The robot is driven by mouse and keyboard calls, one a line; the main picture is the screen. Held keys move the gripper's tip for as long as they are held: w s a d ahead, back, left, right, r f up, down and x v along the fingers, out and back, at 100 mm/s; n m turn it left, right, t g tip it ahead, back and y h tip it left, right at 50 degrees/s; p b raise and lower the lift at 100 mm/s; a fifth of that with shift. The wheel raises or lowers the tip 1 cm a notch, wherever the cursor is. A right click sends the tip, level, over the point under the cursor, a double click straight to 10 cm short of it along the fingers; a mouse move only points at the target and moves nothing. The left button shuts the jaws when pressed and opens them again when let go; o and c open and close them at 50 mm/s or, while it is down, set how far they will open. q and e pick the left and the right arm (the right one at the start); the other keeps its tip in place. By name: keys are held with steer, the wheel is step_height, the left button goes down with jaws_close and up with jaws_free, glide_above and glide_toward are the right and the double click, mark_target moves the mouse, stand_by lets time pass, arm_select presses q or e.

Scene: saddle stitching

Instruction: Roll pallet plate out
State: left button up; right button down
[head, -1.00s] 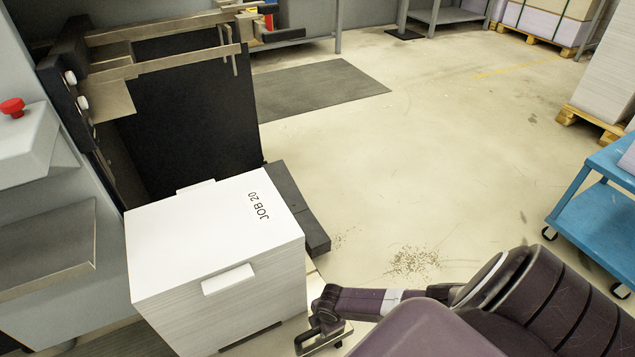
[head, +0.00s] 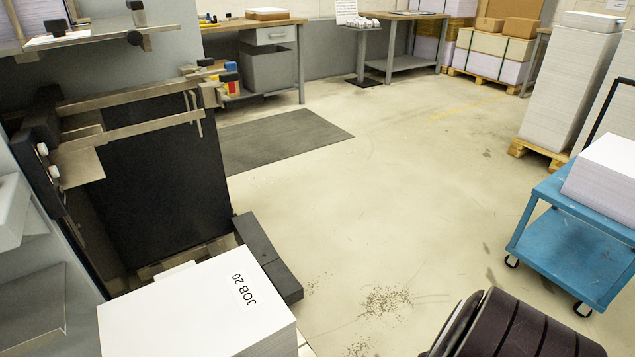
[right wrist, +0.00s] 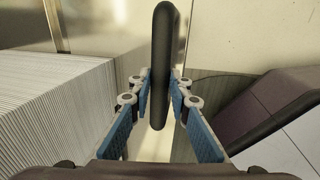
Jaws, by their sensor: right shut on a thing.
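A white paper stack marked JOB 20 (head: 195,310) stands in front of the dark machine bay (head: 150,190). A strip of pale plate (head: 185,258) shows between the stack and the bay; the rest of the pallet plate is hidden under the stack or out of frame. In the right wrist view my right gripper (right wrist: 160,88) has its blue-padded fingers on both sides of an upright black handle (right wrist: 161,50) and is shut on it. The stack's layered side (right wrist: 50,105) is at left there. My left gripper is in neither current view.
A black block (head: 268,260) lies along the right of the stack. A blue cart (head: 570,250) with paper stands at right, in front of a tall paper stack on a pallet (head: 565,90). A dark mat (head: 280,140) lies behind. The middle floor is clear.

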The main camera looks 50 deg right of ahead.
steer(key=shift+w+d+f, duration=0.1)
steer(key=shift+w, duration=0.15)
steer(key=c, duration=1.8)
jaws_free()
step_height(320, 180, up, 12)
steer(key=s, duration=0.2)
steer(key=shift+s+a, duration=0.2)
steer(key=shift+a, duration=0.1)
steer(key=shift+a+f, duration=0.1)
